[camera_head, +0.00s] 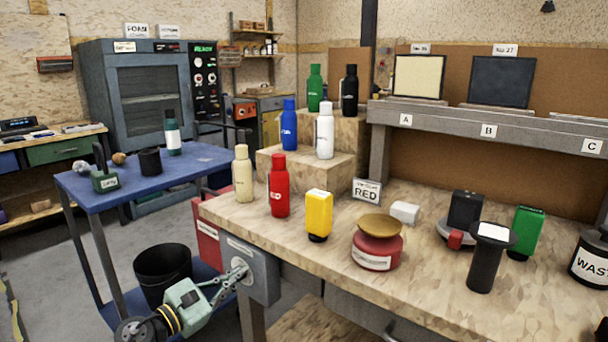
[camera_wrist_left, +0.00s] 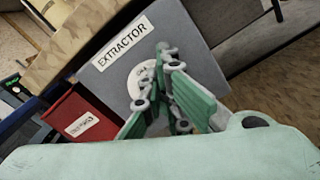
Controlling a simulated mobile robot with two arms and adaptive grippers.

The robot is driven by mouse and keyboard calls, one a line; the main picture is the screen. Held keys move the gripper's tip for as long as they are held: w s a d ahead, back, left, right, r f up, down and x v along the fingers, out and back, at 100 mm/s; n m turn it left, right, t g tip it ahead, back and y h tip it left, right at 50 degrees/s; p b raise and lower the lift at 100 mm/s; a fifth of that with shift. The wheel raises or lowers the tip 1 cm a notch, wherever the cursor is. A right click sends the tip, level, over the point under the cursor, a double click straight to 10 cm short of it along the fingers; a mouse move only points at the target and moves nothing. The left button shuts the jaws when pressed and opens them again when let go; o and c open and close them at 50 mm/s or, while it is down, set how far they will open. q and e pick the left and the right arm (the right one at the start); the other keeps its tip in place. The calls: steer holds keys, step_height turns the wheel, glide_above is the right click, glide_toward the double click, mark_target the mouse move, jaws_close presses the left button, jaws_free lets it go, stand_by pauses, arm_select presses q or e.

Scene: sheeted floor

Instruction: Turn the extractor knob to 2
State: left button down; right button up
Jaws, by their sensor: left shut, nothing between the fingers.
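The extractor box (camera_head: 262,282) is a grey box on the left end of the wooden workbench. In the left wrist view the box (camera_wrist_left: 190,45) bears a white EXTRACTOR label (camera_wrist_left: 124,42). Below the label is a pale round dial (camera_wrist_left: 139,84), partly covered by my fingers. The knob itself and its setting are hidden. My left gripper (camera_head: 241,270) is shut and empty, with its fingertips in front of the dial. In the left wrist view the gripper (camera_wrist_left: 168,58) overlaps the dial; I cannot tell whether it touches the knob. My right gripper is not in view.
The workbench (camera_head: 320,265) holds several bottles, a red pot with a brown lid (camera_head: 377,243) and a black cylinder (camera_head: 488,262). A blue cart (camera_head: 205,160) stands to the left, with a black bucket (camera_head: 162,268) low down. A red box (camera_head: 208,240) adjoins the extractor box.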

arm_select(q)
steer(key=shift+s+d+f, duration=0.1)
steer(key=shift+s+f, duration=0.1)
steer(key=shift+f, duration=0.25)
steer(key=shift+s+d+r, duration=0.15)
steer(key=shift+d+r, duration=0.05)
stand_by(0.3)
steer(key=b+v, duration=0.1)
steer(key=v, duration=0.5)
steer(key=shift+r, duration=0.15)
